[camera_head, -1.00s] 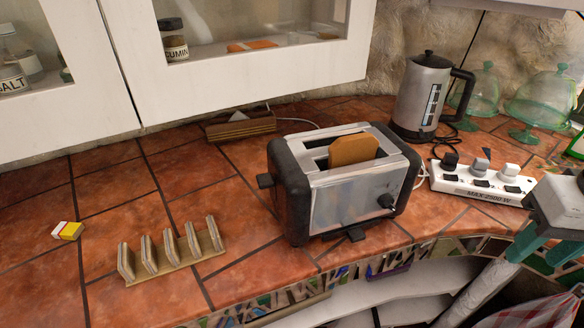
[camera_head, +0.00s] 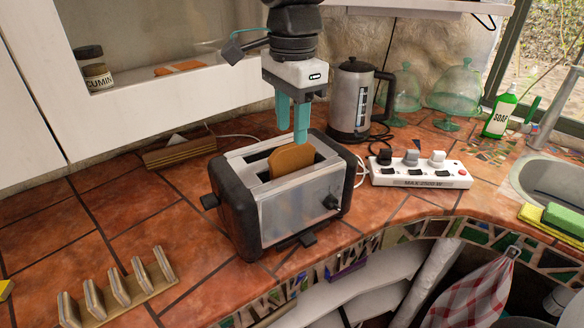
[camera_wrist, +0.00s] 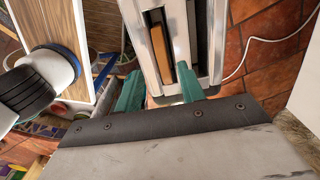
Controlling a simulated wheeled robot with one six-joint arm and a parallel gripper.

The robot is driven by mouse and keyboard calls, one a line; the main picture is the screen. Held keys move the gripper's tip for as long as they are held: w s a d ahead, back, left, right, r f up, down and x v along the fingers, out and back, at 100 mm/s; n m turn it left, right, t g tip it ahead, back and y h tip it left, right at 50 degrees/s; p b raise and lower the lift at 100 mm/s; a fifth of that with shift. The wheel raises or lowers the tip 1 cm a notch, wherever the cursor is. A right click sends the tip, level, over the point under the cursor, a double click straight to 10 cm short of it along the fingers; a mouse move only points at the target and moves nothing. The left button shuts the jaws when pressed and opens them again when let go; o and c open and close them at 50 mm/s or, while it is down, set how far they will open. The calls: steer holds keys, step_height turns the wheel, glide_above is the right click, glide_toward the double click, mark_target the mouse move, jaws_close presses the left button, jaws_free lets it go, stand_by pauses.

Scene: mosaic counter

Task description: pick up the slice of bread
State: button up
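The slice of bread (camera_head: 291,160) is golden brown and stands upright in a slot of the silver and black toaster (camera_head: 298,207); its upper part sticks out. In the wrist view the bread (camera_wrist: 160,47) shows as a narrow brown strip inside the slot. My gripper (camera_head: 292,133) points down over the toaster, with its two teal fingers apart and nothing between them. In the head view the fingertips are at or just above the top of the bread. I cannot tell whether they touch it. In the wrist view the gripper (camera_wrist: 158,85) is open, its fingers either side of the slot's line.
A toast rack (camera_head: 118,290) stands at the front left. A white power strip (camera_head: 420,173) lies right of the toaster, with a kettle (camera_head: 350,100) behind it. A wooden box (camera_head: 180,150) is at the back left.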

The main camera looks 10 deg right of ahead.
mark_target(292, 145)
steer(key=f, duration=0.6)
steer(key=shift+w+d, duration=0.1)
steer(key=shift+w, duration=0.25)
steer(key=shift+r, duration=0.1)
steer(key=c, duration=0.7)
